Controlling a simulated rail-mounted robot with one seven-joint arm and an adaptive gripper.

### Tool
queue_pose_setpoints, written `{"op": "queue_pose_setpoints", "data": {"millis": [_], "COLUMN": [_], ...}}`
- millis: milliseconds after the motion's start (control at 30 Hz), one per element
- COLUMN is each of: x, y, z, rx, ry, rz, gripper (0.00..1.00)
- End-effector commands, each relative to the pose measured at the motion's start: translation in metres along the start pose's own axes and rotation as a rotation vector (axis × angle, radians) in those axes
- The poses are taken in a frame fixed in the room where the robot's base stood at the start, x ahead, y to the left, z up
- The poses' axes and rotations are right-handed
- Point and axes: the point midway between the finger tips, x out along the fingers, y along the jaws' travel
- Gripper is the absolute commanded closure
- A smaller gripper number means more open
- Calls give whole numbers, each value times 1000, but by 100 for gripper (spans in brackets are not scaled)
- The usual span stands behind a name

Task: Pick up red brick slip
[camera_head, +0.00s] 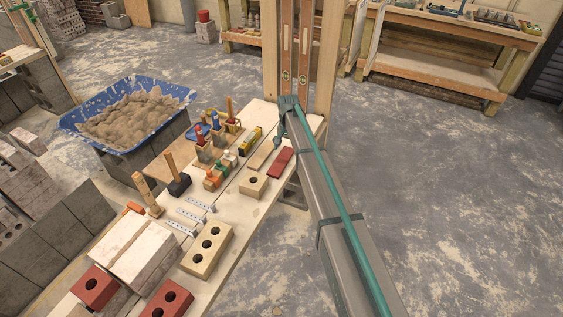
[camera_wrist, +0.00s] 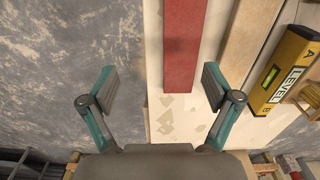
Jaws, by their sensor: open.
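The red brick slip (camera_head: 281,162) is a flat, narrow red bar lying on the pale wooden bench (camera_head: 236,217), close to its right edge. In the wrist view the slip (camera_wrist: 180,45) runs from the top edge to the middle, its near end in sight and its far end cut off. My gripper (camera_wrist: 158,88) is open and empty. Its two fingers stand wide apart, the slip's near end between their lines and nearer the right finger. Neither finger appears to touch it. In the head view my arm partly hides the gripper.
A tan slip (camera_head: 262,153) lies left of the red one, with a yellow level (camera_head: 249,143) beyond it. A tan block with a hole (camera_head: 253,186) is close in front. Wooden posts (camera_head: 327,60) rise behind the bench. A blue tub of mortar (camera_head: 68,122) stands left.

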Motion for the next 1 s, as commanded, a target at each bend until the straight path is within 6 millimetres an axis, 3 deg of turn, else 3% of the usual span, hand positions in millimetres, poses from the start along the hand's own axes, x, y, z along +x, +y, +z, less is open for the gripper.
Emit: {"op": "queue_pose_setpoints", "data": {"millis": [33, 100, 233, 500, 867, 1000], "x": [-9, -16, -15, 22, 48, 66], "y": [-17, -28, -34, -32, -33, -33], "z": [-12, -16, -17, -16, -16, -15], "rx": [8, 19, 25, 24, 24, 24], "ry": [3, 4, 3, 2, 2, 2], "rz": [-2, -2, -2, -1, -1, -1], "gripper": [11, 11, 11, 11, 11, 11]}}
